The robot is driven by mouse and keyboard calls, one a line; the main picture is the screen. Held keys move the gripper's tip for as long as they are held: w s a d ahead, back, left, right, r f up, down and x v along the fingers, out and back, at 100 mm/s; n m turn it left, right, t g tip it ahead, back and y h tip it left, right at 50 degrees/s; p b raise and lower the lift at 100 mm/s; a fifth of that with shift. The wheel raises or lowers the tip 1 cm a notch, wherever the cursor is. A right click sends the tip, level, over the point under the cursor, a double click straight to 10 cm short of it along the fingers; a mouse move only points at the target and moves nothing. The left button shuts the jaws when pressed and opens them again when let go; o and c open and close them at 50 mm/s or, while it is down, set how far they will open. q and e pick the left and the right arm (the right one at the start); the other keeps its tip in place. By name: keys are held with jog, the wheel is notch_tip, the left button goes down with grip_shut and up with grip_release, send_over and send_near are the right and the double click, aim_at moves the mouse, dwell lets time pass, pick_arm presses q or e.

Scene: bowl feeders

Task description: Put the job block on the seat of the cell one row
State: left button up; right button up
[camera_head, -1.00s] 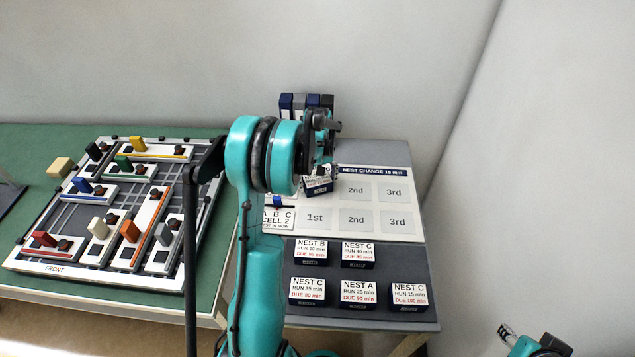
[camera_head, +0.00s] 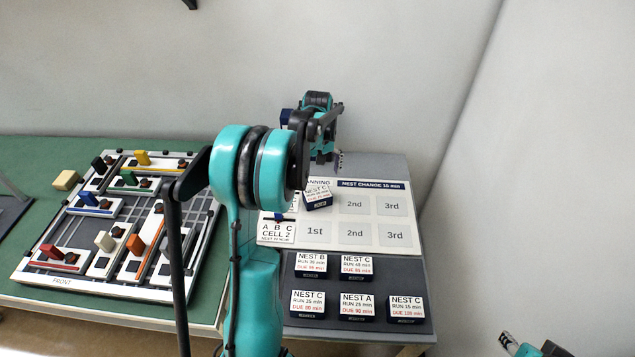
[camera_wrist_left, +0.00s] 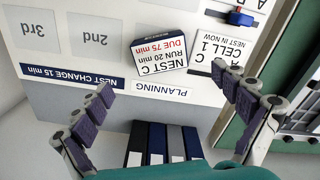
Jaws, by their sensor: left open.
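The job block (camera_head: 318,194), dark blue with a white top reading NEST C, RUN 20 min, DUE 75 min, lies on the white planning board (camera_head: 381,222). It is slightly turned, in the cell one row left of the 2nd seat, covering the first place. It also shows in the left wrist view (camera_wrist_left: 159,50), beside the CELL 1 sign (camera_wrist_left: 217,50). My left gripper (camera_wrist_left: 162,83) is open and empty, its fingers apart from the block; in the head view (camera_head: 338,160) it is behind the block. Part of my right arm shows at the bottom right; its jaws are unclear.
Several other job blocks (camera_head: 357,305) stand on the grey front area. The cell two row's 1st seat (camera_head: 315,232) is empty. Dark upright binders (camera_wrist_left: 157,140) stand behind the board. A fixture board with coloured blocks (camera_head: 62,293) is on the green table at left.

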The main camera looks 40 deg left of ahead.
pick_arm(q)
jog(key=s+d+r+m+t, duration=0.1)
jog(key=s+d+r+m, duration=0.15)
jog(key=d+r, duration=0.35)
jog(key=s+d+r+m+t, duration=0.2)
jog(key=s+d+r, duration=0.15)
jog(key=d, duration=0.45)
jog(key=s+d+f+m+t, duration=0.1)
jog(key=s+d+m+t, duration=0.3)
jog(key=s+d, duration=0.8)
jog(key=shift+m, duration=1.35)
